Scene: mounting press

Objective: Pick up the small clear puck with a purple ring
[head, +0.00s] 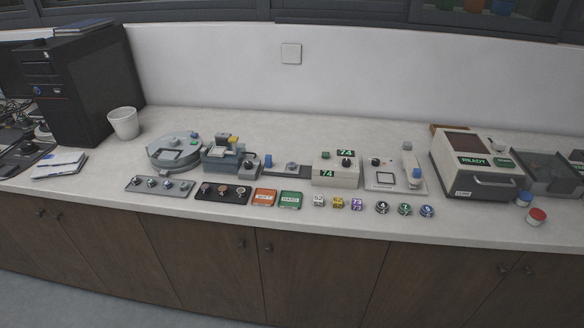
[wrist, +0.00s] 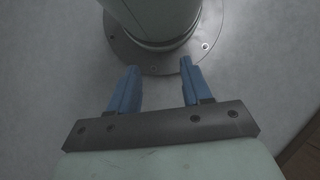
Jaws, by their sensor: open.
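Several small round pucks stand near the counter's front edge in the head view: one with a dark ring (head: 382,208), one with a green ring (head: 404,209) and one with a blue ring (head: 427,210). A small block with purple (head: 357,204) and number marks stands just left of them. At this size I cannot tell which piece is the clear puck with a purple ring. My gripper (wrist: 158,68) shows in the wrist view with its two blue fingers apart and nothing between them. It is not in the head view, far from these pieces.
Left of the pucks are a white block (head: 319,201), a yellow block (head: 338,203), green (head: 290,199) and orange (head: 264,197) trays and a dark tray (head: 222,193). Behind stand a cream box (head: 336,171) and a press marked READY (head: 475,160). Red-topped (head: 537,216) and blue-topped (head: 524,199) jars stand right.

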